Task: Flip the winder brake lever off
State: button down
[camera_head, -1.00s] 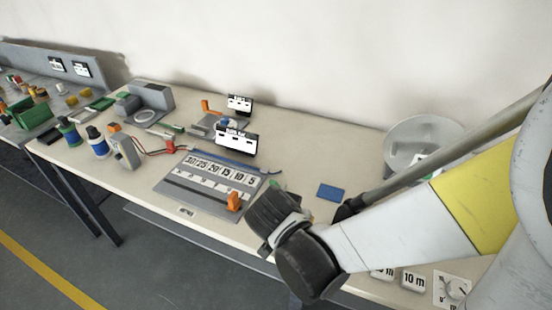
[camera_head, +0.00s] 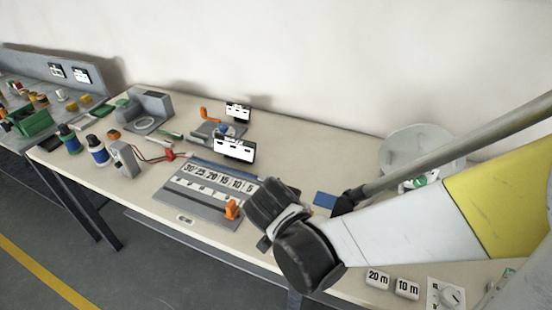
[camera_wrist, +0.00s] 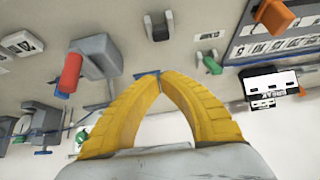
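In the wrist view, the two yellow fingers of my gripper (camera_wrist: 155,76) meet at their tips, with no object clearly held between them. A small green lever (camera_wrist: 212,64) in a dark bracket (camera_wrist: 208,54) is right of the tips, apart from them. A red cylindrical handle (camera_wrist: 70,73) on a grey block (camera_wrist: 96,56) is left of the tips. I cannot tell for certain which is the winder brake lever. In the head view, my dark wrist hangs over the table's front part, and my fingers are hidden. A pale round disc (camera_head: 410,150) stands at the back right, partly behind my arm.
On the table (camera_head: 330,150) are a grey number board (camera_head: 190,200) with an orange slider (camera_head: 232,210), a blue block (camera_head: 325,200), and white tags (camera_head: 377,278). White sign cards (camera_head: 234,148) stand behind the board. In the wrist view, an orange part (camera_wrist: 275,15) is at upper right.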

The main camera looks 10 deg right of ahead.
jog(key=s+a+r+p, duration=0.2)
jog(key=s+a+r, duration=0.1)
jog(key=s+r, duration=0.1)
jog(key=shift+s+a+r, duration=0.2)
jog(key=shift+s+r, duration=0.15)
jog(key=shift+d, duration=0.1)
jog(key=s+d+r+n+t+y+b, duration=0.1)
jog(key=s+d+r+n+y, duration=0.2)
jog(key=d+r+n, duration=0.3)
jog(key=shift+s+d+r+n+y, duration=0.2)
jog(key=shift+s+r+n+y, duration=0.15)
jog(key=shift+r+n+y, duration=0.4)
